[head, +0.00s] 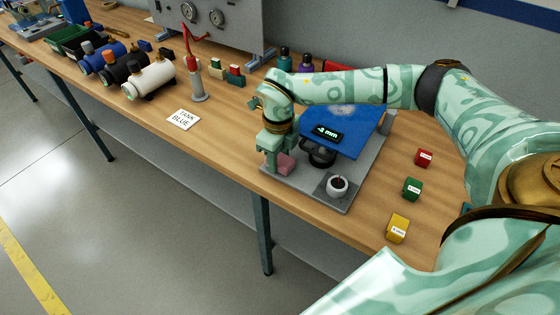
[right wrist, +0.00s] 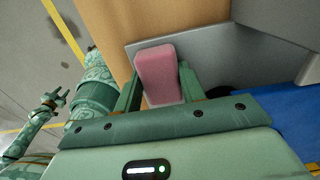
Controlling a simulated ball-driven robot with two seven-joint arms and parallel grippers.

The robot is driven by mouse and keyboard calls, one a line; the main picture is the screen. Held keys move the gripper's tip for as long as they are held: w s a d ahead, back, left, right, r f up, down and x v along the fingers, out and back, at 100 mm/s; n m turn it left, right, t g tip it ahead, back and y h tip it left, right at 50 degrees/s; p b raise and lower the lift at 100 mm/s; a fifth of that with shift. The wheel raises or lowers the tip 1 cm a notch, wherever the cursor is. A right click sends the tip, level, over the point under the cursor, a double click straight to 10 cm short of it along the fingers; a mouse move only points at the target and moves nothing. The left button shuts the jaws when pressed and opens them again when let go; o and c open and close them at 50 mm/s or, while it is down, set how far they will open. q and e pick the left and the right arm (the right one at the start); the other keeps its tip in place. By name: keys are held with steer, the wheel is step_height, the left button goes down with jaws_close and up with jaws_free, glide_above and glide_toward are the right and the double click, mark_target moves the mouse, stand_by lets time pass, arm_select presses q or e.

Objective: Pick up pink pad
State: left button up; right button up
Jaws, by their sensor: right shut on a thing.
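The pink pad (head: 286,165) is a small rounded block at the front left corner of a grey base plate (head: 309,188). My right gripper (head: 276,160) is shut on it, pointing down. In the right wrist view the pink pad (right wrist: 158,72) sits between the two green fingers, which touch its sides. I cannot tell whether the pad still touches the plate. My left gripper (right wrist: 56,98) shows small at the left of the right wrist view, open and empty, away from the bench. It is not in the head view.
The plate carries a blue panel (head: 352,126), a display reading "-2 mm" (head: 328,133) and a white cup (head: 337,186). Red (head: 424,158), green (head: 412,188) and yellow (head: 397,228) blocks stand to the right. A "TANK BLUE" card (head: 183,119) lies left on otherwise clear wood.

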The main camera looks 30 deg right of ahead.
mark_target(279, 158)
steer(key=shift+r, duration=0.6)
step_height(279, 158, up, 3)
steer(key=shift+s+f+p, duration=0.1)
steer(key=shift+f+p, duration=0.05)
steer(key=shift+p, duration=0.4)
steer(key=s+a+r+p, duration=0.2)
steer(key=s+a+r, duration=0.3)
steer(key=s+r, duration=0.4)
steer(key=s, duration=0.3)
steer(key=shift+s+a, duration=0.15)
steer(key=shift+s, duration=0.2)
steer(key=shift+r, duration=0.1)
